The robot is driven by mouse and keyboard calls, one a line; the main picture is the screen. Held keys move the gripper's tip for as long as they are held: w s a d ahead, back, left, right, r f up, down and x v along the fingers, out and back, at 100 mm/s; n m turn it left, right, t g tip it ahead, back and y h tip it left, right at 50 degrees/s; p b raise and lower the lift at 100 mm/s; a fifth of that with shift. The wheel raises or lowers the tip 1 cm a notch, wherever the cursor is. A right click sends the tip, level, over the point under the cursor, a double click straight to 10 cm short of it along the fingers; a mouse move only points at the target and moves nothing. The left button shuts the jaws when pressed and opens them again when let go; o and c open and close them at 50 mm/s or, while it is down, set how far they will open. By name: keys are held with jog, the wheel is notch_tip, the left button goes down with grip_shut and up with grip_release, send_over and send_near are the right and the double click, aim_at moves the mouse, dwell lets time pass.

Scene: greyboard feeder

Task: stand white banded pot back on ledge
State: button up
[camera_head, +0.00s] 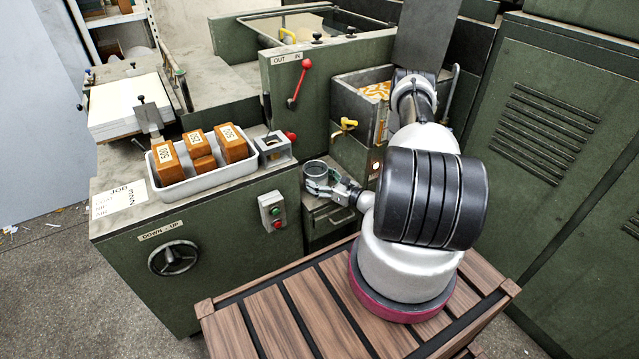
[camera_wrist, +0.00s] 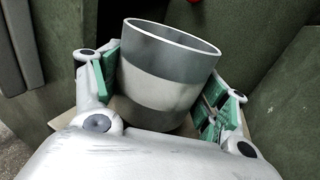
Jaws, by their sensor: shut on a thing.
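The pot (camera_head: 316,168) is a grey-white open cylinder, with its open mouth facing up. The pot is beside the right end of the green machine bench (camera_head: 225,205), above a low drawer unit (camera_head: 330,218). Whether its base touches a surface is hidden, and I cannot tell which surface is the ledge.
A white tray (camera_head: 205,184) with several orange-brown blocks stands on the bench, beside a grey bracket (camera_head: 273,148). A red-handled lever (camera_head: 299,82) and a yellow-handled part (camera_head: 347,124) are behind the pot. A slatted wooden surface (camera_head: 270,325) lies in front. Green cabinets (camera_head: 545,115) close the right side.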

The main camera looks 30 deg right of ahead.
jog(key=shift+f, duration=0.65)
jog(key=o, duration=1.3)
jog(key=shift+f, duration=0.15)
jog(key=shift+c, duration=0.2)
